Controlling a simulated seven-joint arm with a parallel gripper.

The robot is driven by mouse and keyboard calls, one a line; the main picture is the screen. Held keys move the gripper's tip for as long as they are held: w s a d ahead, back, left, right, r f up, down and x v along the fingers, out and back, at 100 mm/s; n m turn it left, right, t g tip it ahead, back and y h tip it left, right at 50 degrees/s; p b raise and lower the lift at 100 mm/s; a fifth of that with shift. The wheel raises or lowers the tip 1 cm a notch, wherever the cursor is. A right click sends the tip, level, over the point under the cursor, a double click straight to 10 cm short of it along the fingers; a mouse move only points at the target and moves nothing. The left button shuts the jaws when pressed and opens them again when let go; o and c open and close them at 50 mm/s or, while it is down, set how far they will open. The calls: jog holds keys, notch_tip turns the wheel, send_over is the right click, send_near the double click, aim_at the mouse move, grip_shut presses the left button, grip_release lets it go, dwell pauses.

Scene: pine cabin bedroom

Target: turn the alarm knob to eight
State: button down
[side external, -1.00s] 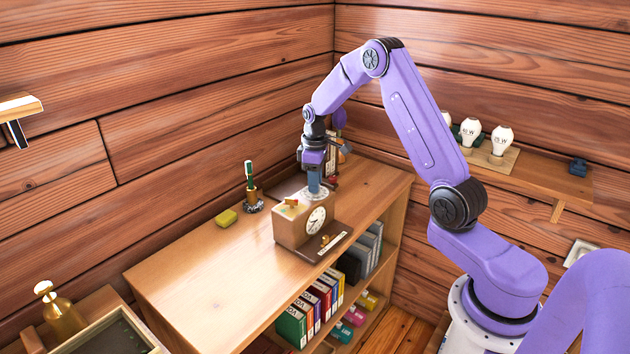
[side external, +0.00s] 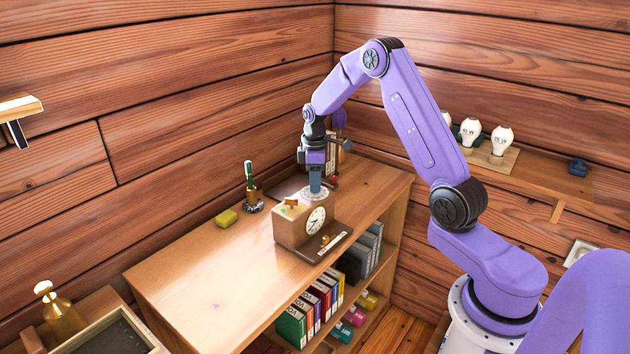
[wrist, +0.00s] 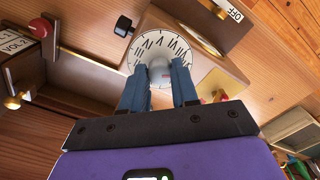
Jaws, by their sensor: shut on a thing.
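The alarm clock (side external: 290,230) is a brown box with a white face, standing on the wooden cabinet. A pale round dial with Roman numerals (wrist: 160,46) lies on its top. The alarm knob (wrist: 160,76) is a grey piece at the dial's middle. My gripper (side external: 315,189) points straight down over the top of the clock. In the wrist view its two blue fingers (wrist: 158,88) stand on either side of the knob, shut on it. The fingers and knob cover the near part of the dial. I cannot tell which numeral the knob points to.
A small red and yellow piece (wrist: 217,96) sits on the clock top beside the dial. A plate marked OFF (wrist: 226,10) lies in front of the clock. The cabinet's near left top is clear.

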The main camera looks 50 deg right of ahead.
jog(key=c, duration=0.8)
grip_release()
jog(key=shift+c, duration=0.2)
notch_tip(320, 180, up, 18)
jog(key=shift+f, duration=0.25)
jog(key=shift+a, duration=0.1)
jog(key=s+a+f+n, duration=0.1)
jog(key=s+a, duration=0.6)
jog(key=a, duration=0.3)
jog(key=s+a+n, duration=0.1)
jog(key=s+a, duration=0.6)
jog(key=a, duration=0.3)
jog(key=s+f+n, duration=0.1)
jog(key=s+f, duration=0.1)
jog(key=s, duration=0.9)
jog(key=s+a+f+n, duration=0.1)
jog(key=s+f, duration=0.2)
jog(key=s, duration=0.8)
jog(key=shift+a+f+n, duration=0.2)
jog(key=shift+f+n, duration=0.05)
jog(key=shift+n, duration=0.15)
